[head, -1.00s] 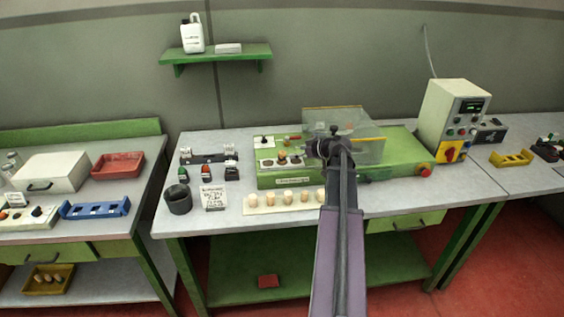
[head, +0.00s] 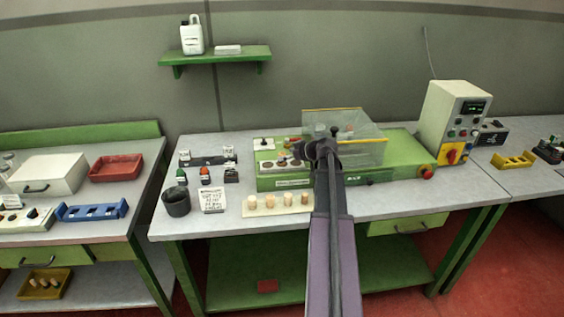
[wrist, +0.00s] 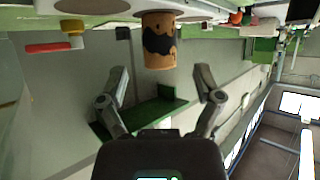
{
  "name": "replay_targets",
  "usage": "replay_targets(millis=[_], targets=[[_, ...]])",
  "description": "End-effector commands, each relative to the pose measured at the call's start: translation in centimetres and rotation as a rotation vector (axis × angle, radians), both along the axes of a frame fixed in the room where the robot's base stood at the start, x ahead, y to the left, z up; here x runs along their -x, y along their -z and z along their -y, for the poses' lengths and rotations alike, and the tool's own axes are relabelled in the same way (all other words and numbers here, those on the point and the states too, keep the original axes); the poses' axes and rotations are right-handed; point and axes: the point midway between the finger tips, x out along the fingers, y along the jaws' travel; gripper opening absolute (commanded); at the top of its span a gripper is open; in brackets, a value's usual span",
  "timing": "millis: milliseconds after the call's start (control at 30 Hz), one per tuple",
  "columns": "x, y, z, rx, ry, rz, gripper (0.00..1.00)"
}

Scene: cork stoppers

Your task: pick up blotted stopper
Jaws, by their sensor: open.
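A cork stopper (wrist: 159,45) with a dark, wavy-edged blot on its side is near the top middle of the wrist view. That view is upside down, and the stopper stands on a pale round seat (wrist: 180,5) of the green machine. My gripper (wrist: 162,76) is open, its two fingers apart to the left and right of the stopper's line, with nothing between the tips. In the head view my gripper (head: 318,150) is over the left part of the green machine (head: 280,184); I cannot make out the blotted stopper there, likely behind the arm.
A pale strip (head: 262,211) with several plain corks lies in front of the machine. A clear guard (head: 365,152) stands close behind and right of my gripper. A dark cup (head: 176,203) and a written card (head: 212,201) stand left. A control box (head: 450,120) stands right.

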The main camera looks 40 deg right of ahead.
Motion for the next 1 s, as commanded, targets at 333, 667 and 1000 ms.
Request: replay_targets(millis=[333,667,1000], targets=[[-2.3,1.3,-0.6,0.000,0.000,0.000,0.84],[-2.3,1.3,-0.6,0.000,0.000,0.000,0.84],[-2.3,1.3,-0.6,0.000,0.000,0.000,0.46]])
